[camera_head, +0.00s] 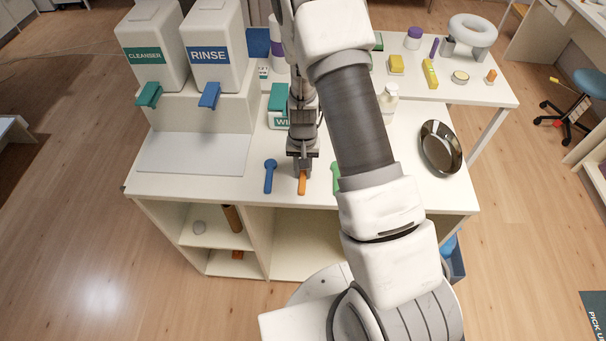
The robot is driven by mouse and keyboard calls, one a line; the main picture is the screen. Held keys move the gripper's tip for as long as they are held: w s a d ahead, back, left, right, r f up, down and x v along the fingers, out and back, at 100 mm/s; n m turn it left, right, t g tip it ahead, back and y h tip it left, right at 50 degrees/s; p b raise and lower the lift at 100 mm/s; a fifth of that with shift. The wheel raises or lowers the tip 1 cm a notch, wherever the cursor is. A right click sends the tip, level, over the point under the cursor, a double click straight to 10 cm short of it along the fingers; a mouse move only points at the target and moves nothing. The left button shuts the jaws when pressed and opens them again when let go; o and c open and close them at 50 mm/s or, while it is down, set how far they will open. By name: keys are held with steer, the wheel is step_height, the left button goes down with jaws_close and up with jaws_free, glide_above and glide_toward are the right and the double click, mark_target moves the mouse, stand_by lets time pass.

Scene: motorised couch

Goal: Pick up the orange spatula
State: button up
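The orange spatula (302,186) lies on the white table near its front edge, between a blue spatula (270,175) and a green one (336,178). Only its near end shows; my gripper hides the rest. My gripper (302,169) points down directly over the orange spatula, with its fingertips at or very close to it. The finger gap is too small and hidden to tell whether the fingers are open or shut on the spatula.
The cleanser (152,50) and rinse (213,52) dispensers stand at the back left above a grey tray (195,154). A green-and-white wipes box (278,107) stands behind my gripper. A metal bowl (440,148) sits at the right. My arm covers the table's middle right.

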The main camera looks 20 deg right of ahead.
mark_target(303, 173)
jaws_close()
steer(key=shift+r, duration=0.15)
steer(key=shift+r, duration=0.25)
step_height(303, 173, up, 3)
steer(key=shift+w+r, duration=0.1)
steer(key=shift+r, duration=0.1)
steer(key=s+d+r+b, duration=0.1)
steer(key=s+d+r, duration=0.5)
steer(key=d, duration=0.3)
steer(key=shift+s+d+r+b, duration=0.25)
steer(key=shift+s+r+b, duration=0.15)
steer(key=shift+s, duration=0.1)
